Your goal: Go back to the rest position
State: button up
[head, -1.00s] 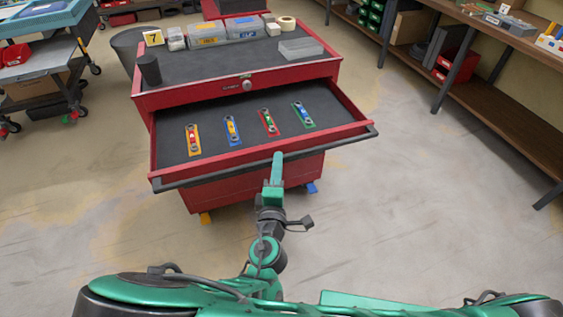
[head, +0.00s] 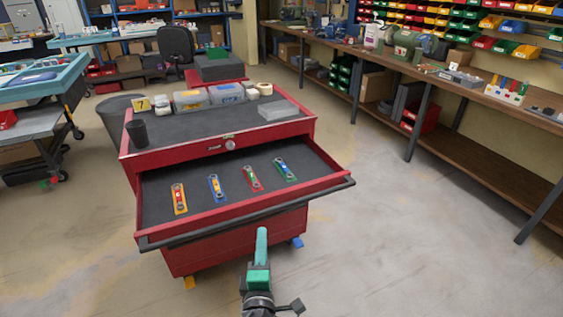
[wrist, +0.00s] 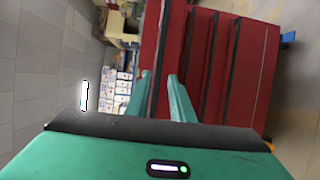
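My gripper (head: 262,232) is in front of the red tool cart, near the open drawer's front edge in the head view. It holds nothing. In the wrist view its two green fingers (wrist: 158,76) stand apart with an empty gap between them, and the cart's red drawer fronts (wrist: 215,70) show beyond them. In the head view the cart's top drawer (head: 225,192) is pulled open.
A long workbench (head: 470,95) runs along the right. Open floor (head: 400,240) lies between it and the cart.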

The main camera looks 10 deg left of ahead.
jog(key=w+d+r+m+g+h, duration=0.1)
jog(key=w+d+m+g+h, duration=0.2)
jog(key=d, duration=0.5)
jog(key=w+d+r+m+g+h, duration=0.1)
jog(key=w+d+m+g+h, duration=0.25)
jog(key=d, duration=0.55)
jog(key=w+d+r+m+g+h, duration=0.1)
jog(key=w+d+m+h, duration=0.1)
jog(key=d+m+h, duration=0.45)
jog(key=s+d+r+m+g+y, duration=0.1)
jog(key=s+d+m+g, duration=0.25)
jog(key=d, duration=0.55)
jog(key=s+d+r+m+g+y, duration=0.15)
jog(key=d+g, duration=0.25)
jog(key=d, duration=0.6)
jog(key=s+d+r+m+g+y, duration=0.1)
jog(key=s+d+r+m+y, duration=0.1)
jog(key=s, duration=0.5)
jog(key=s+d+r+m+g+y, duration=0.1)
jog(key=s+d+r+m+y, duration=0.2)
jog(key=s+r, duration=0.2)
jog(key=s+d+r+m+y, duration=0.2)
jog(key=s+d+r+y, duration=0.1)
jog(key=s, duration=0.7)
jog(key=shift+s+d+r+m+g, duration=0.15)
jog(key=shift+s+r+m+g, duration=0.25)
jog(key=shift+r, duration=0.05)
jog(key=shift+y, duration=0.25)
